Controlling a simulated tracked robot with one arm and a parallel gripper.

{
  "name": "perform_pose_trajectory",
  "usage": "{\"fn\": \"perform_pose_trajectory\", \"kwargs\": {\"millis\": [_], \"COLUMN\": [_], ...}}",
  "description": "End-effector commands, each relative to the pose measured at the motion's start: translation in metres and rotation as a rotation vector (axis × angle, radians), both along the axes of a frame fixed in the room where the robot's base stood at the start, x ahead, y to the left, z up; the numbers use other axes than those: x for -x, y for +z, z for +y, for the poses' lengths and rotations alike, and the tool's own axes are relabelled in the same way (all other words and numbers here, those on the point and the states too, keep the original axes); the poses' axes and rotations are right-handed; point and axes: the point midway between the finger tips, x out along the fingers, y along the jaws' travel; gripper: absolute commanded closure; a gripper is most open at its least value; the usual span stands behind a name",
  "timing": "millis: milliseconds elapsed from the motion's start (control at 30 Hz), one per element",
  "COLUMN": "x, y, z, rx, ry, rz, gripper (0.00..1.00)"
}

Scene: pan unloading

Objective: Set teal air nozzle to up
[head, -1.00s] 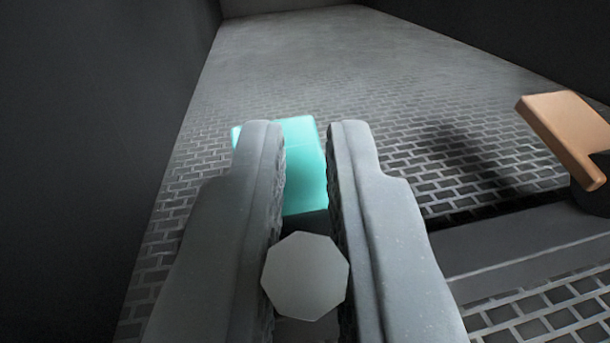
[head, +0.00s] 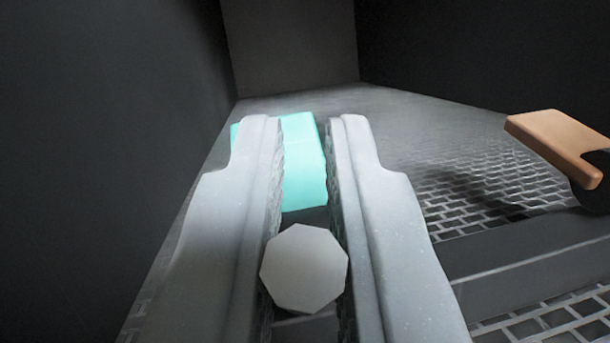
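The teal air nozzle (head: 304,165) is a smooth block in the upper middle of the head view, just past and partly between my fingertips. My gripper (head: 305,125) has its two grey fingers apart, with a clear gap between them. The left finger hides part of the nozzle, and a sliver of teal shows to the left of that finger. The nozzle's right edge lies close beside the right finger; I cannot tell whether they touch. The nozzle's lower end and mounting are hidden or dark.
An orange block (head: 556,138) on a dark round part stands at the right. A grey bar (head: 520,265) crosses the lower right above a brick-patterned floor (head: 490,185). Dark walls stand left and right, with a grey wall (head: 288,50) at the far end.

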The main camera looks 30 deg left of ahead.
Motion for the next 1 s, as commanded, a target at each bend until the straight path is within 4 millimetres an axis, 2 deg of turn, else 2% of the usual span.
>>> {"fn": "perform_pose_trajectory", "kwargs": {"millis": [33,67,100,533,1000], "x": [0.0,0.0,0.0,0.006,0.055], "y": [-0.001,-0.001,-0.001,-0.003,-0.019], "z": [0.0,0.0,0.0,-0.004,-0.025], "rx": [0.0,0.0,0.0,0.0,0.0], "ry": [0.0,0.0,0.0,0.0,-0.002], "rz": [0.001,0.001,0.001,0.003,0.005], "gripper": [0.78,0.7,0.68,0.68,0.68]}}
